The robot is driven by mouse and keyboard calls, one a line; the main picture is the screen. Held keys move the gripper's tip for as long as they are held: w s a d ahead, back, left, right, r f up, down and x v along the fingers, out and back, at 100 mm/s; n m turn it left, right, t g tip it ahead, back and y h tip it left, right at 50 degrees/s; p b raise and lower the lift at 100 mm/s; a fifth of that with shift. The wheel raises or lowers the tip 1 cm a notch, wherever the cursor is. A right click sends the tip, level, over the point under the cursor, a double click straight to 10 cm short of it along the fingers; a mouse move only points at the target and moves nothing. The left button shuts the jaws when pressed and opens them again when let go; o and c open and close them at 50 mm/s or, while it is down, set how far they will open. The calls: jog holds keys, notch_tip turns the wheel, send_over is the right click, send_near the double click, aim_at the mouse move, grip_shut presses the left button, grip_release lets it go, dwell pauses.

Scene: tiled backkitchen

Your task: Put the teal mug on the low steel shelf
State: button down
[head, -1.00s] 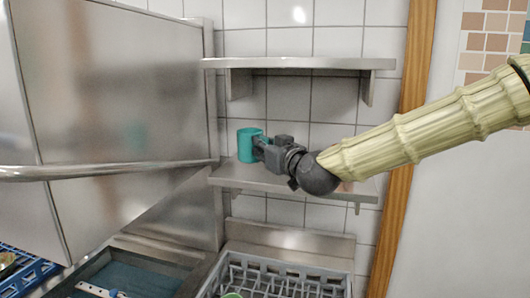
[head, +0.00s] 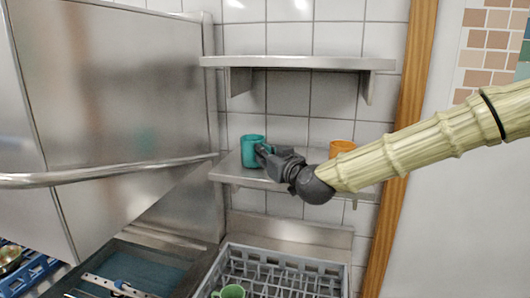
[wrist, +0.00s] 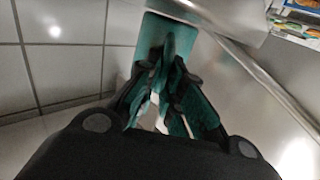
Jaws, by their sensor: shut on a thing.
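The teal mug (head: 251,150) is upright at the left end of the low steel shelf (head: 225,172). In the head view its base looks level with the shelf surface; I cannot tell whether it touches. My gripper (head: 263,153) reaches in from the right and is shut on the mug's right side. In the wrist view the mug (wrist: 153,38) is beyond the fingers of my gripper (wrist: 166,95), which cover its lower part.
An upper steel shelf (head: 300,63) hangs above. An orange mug (head: 342,148) stands on the low shelf behind my arm. A steel machine with a bar handle (head: 120,173) is at left. A grey dish rack (head: 290,265) with a green mug (head: 230,292) is below.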

jog(key=shift+f, duration=0.15)
jog(key=c, duration=1.5)
grip_release()
jog(key=shift+c, duration=0.2)
jog(key=shift+s, duration=0.1)
jog(key=b+v, duration=0.4)
jog(key=v, duration=0.8)
